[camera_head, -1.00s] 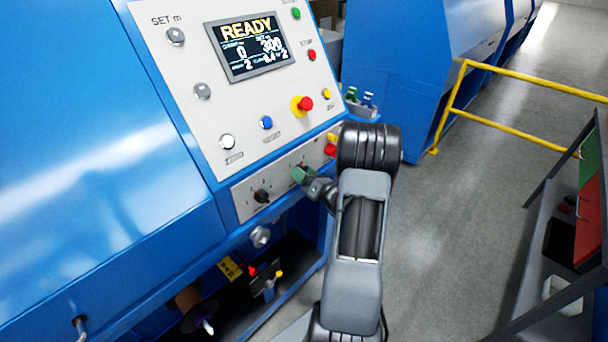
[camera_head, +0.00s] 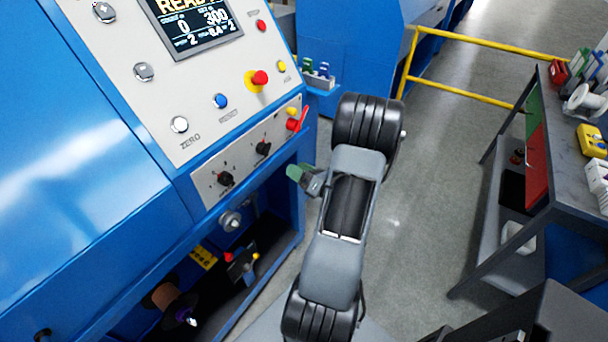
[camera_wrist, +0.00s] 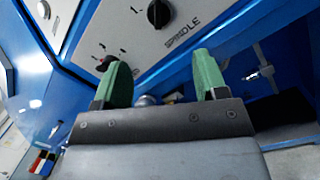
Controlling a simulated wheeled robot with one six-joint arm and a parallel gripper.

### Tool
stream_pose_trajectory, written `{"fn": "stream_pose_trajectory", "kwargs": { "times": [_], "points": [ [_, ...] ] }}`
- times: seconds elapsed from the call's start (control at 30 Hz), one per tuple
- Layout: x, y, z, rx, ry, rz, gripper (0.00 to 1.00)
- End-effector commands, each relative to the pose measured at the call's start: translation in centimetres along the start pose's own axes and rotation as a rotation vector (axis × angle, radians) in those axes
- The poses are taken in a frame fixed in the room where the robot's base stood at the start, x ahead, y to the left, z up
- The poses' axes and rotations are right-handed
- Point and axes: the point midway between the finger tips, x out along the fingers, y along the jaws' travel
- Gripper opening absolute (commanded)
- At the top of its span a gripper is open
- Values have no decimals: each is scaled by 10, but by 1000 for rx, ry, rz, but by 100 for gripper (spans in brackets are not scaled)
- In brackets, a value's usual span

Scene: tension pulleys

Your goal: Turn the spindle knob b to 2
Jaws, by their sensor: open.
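The spindle knob (camera_head: 263,148) is a black rotary knob, the right one of two on the lower control strip. In the wrist view it shows near the top edge (camera_wrist: 159,13), with "SPINDLE" printed beside it. I cannot tell surely which mark it points to. My gripper (camera_head: 297,174) has green fingers and is apart from the knob, to its lower right in the head view. In the wrist view my gripper (camera_wrist: 162,76) is open, with nothing between its fingers. A second black knob (camera_head: 226,179) sits to the left; it is partly behind a finger in the wrist view.
A red lever (camera_head: 298,121) sticks out right of the spindle knob. A round metal fitting (camera_head: 230,221) protrudes below. The floor right of the machine is clear up to a workbench (camera_head: 560,140).

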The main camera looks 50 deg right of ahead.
Motion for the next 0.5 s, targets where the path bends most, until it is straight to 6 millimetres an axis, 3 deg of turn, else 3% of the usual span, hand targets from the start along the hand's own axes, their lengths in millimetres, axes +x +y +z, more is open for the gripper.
{"fn": "stream_pose_trajectory", "kwargs": {
  "times": [0.2, 0.5],
  "points": [
    [-16, 0, 0, 0, -1, 0, 66],
    [-19, 0, 0, 0, 0, 1, 66]
  ]
}}
